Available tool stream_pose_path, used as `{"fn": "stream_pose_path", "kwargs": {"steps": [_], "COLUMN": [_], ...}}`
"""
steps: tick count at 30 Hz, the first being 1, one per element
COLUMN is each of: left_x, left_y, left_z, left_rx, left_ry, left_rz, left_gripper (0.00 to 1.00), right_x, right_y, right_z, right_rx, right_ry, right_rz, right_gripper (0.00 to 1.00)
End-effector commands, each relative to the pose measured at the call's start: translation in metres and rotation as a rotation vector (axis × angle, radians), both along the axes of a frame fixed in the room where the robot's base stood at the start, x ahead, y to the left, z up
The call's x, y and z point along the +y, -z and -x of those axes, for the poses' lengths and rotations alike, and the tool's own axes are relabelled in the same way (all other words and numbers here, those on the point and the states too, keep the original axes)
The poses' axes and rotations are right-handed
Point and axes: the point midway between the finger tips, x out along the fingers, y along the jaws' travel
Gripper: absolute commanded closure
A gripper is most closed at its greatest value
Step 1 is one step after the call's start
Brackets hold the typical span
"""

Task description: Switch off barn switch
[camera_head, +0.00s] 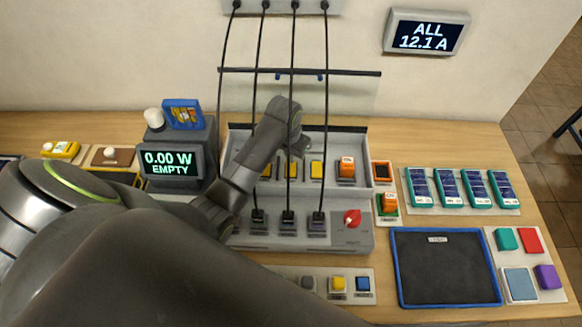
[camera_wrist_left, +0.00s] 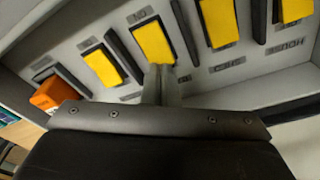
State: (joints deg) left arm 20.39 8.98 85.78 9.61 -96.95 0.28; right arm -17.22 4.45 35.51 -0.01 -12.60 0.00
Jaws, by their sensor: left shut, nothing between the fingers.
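A grey switch panel (camera_head: 335,140) holds a row of yellow switches. In the left wrist view, the yellow switches show as a first (camera_wrist_left: 105,66), a second (camera_wrist_left: 153,42), a third (camera_wrist_left: 218,22) and a fourth (camera_wrist_left: 295,10) from the left. Their name labels are upside down and too blurred to tell which one is the barn switch. My left gripper (camera_head: 300,147) reaches over the panel. In the left wrist view, its shut, empty fingertips (camera_wrist_left: 160,72) are at the lower edge of the second switch; I cannot tell whether they touch. My right gripper is out of view.
An orange block (camera_head: 346,167) is at the panel's right end. Black cables (camera_head: 292,60) hang in front of the panel near my arm. A red knob (camera_head: 352,218) is below. A wall display (camera_head: 427,32) reads ALL 12.1 A. A meter (camera_head: 170,163) reads 0.00 W EMPTY.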

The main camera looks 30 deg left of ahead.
Motion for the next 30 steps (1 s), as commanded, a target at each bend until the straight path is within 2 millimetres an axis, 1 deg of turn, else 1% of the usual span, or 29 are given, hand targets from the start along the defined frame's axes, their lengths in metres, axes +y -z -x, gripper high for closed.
{"fn": "stream_pose_path", "kwargs": {"steps": [30], "left_x": [0.0], "left_y": [0.015], "left_z": [0.0], "left_rx": [0.001], "left_ry": [0.0], "left_rz": [0.0], "left_gripper": [1.0], "right_x": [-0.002], "right_y": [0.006], "right_z": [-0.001], "right_rx": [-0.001], "right_ry": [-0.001], "right_rz": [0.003], "right_gripper": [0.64]}}
